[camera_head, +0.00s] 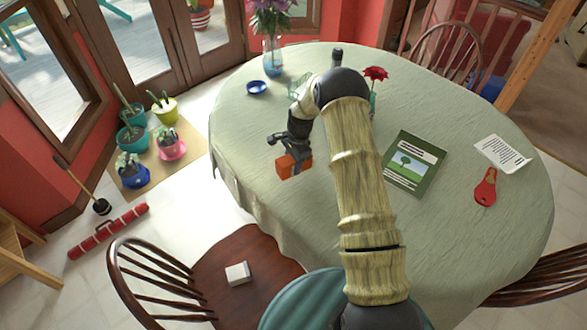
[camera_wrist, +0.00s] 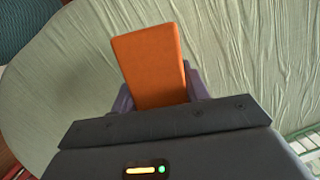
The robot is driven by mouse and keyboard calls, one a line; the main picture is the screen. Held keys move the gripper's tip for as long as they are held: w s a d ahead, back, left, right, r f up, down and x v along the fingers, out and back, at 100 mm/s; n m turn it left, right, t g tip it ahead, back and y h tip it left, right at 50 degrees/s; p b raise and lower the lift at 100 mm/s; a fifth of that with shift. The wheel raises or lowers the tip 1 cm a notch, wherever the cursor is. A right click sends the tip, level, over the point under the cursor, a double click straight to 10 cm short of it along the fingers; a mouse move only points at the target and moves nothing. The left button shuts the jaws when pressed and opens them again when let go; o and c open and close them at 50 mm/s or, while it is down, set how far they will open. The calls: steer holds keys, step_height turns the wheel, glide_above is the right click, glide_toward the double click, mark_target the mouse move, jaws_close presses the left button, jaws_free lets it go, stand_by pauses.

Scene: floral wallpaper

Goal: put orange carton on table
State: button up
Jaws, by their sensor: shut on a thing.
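The orange carton (camera_head: 288,166) is held in my gripper (camera_head: 290,150) over the left part of the table (camera_head: 275,210), which has a pale green cloth. In the wrist view the orange carton (camera_wrist: 150,62) sticks out between the two dark fingers of my gripper (camera_wrist: 160,95), with the green cloth (camera_wrist: 250,60) behind it. The gripper is shut on the carton. I cannot tell whether the carton touches the cloth or hangs a little above it. My arm hides part of the table's middle.
On the table are a vase of flowers (camera_head: 271,50), a small blue dish (camera_head: 257,87), a red rose (camera_head: 376,74), a green book (camera_head: 412,164), a paper sheet (camera_head: 503,154) and a red object (camera_head: 485,188). A wooden chair (camera_head: 215,270) bears a white block (camera_head: 237,273). The front left cloth is clear.

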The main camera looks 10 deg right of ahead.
mark_target(293, 169)
steer(key=shift+f, duration=0.1)
steer(key=shift+f+p, duration=0.4)
steer(key=shift+f, duration=1.4)
steer(key=shift+f, duration=0.15)
steer(key=o, duration=1.1)
steer(key=shift+c, duration=0.2)
steer(key=r+b, duration=0.1)
steer(key=r, duration=0.3)
steer(key=d+r, duration=0.1)
steer(key=r, duration=0.3)
steer(key=r+b, duration=0.1)
steer(key=r, duration=0.3)
steer(key=shift+w+d+r+b, duration=0.1)
steer(key=shift+w+d+b, duration=0.15)
steer(key=shift+d+b, duration=0.1)
